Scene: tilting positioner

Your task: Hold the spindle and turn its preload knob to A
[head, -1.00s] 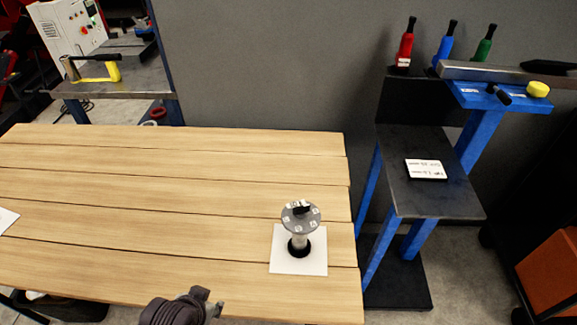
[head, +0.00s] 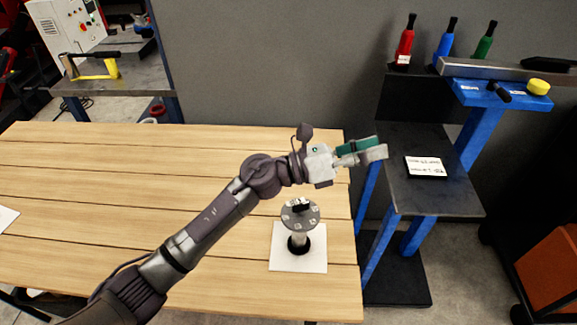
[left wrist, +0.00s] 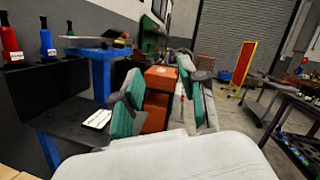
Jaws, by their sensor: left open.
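The spindle (head: 299,232) stands upright on a white square plate (head: 284,262) near the front right of the wooden table. It has a grey round dial with small white labels around it and a black preload knob (head: 300,205) on top. The letters are too small to read. My left gripper (head: 376,150) is above and to the right of the spindle, past the table's right edge, pointing right. Its green-padded fingers, also in the left wrist view (left wrist: 163,105), are apart with nothing between them. My right gripper is not in view.
A dark shelf (head: 440,195) on blue legs stands right of the table, with a white card (head: 426,167). Red (head: 405,45), blue (head: 446,45) and green (head: 485,42) bottles stand behind it.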

